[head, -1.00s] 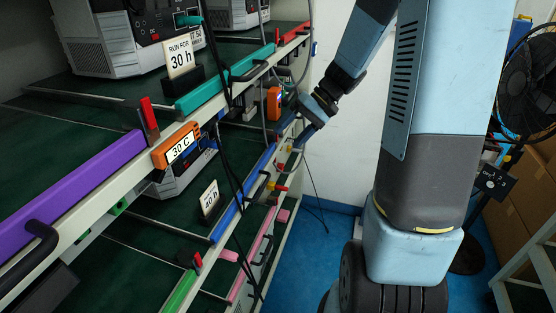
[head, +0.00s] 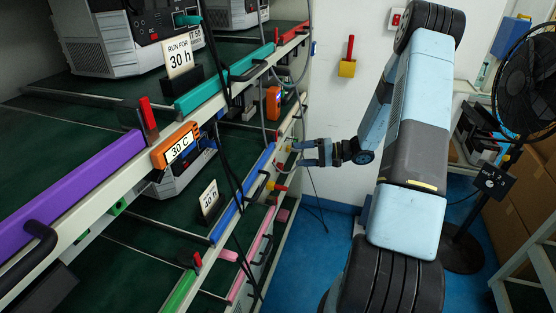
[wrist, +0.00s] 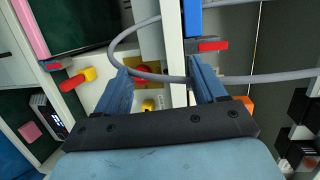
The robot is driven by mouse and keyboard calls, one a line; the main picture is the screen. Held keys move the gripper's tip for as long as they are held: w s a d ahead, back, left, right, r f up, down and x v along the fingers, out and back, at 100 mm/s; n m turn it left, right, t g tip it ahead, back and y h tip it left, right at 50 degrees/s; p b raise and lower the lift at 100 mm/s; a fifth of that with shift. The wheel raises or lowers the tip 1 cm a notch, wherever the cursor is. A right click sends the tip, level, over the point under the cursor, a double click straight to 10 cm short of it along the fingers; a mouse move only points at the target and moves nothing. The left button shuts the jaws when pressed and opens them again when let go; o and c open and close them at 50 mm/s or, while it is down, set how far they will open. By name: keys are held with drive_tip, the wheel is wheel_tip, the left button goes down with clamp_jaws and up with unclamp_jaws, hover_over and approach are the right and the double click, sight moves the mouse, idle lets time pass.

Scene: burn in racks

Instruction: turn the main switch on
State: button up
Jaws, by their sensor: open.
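My gripper (head: 298,153) is open beside the end of the rack, its fingers pointing left at the rack's uprights. In the wrist view my gripper (wrist: 160,70) has its two blue fingers spread, with a white post and a grey cable between them. A red knob (wrist: 142,76) with yellow parts (wrist: 148,105) sits on a pale panel between the fingers, partly hidden by the cable. A yellow lever with a red end (wrist: 77,79) is left of the fingers. I cannot tell which is the main switch.
A yellow box with a red handle (head: 347,68) and a white plate with a red switch (head: 397,18) are on the wall. The grey cable (wrist: 135,35) loops across the fingers. A fan (head: 528,80) stands at right.

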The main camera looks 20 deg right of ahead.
drive_tip(key=w+d+f+m+t, duration=0.2)
drive_tip(key=d+f+m+t, duration=0.15)
drive_tip(key=f, duration=0.45)
drive_tip(key=x, duration=1.3)
drive_tip(key=shift+w+d+r+n+t, duration=0.2)
drive_tip(key=shift+w+r+n+t, duration=0.15)
drive_tip(key=shift+w+t, duration=0.1)
drive_tip(key=shift+c, duration=0.3)
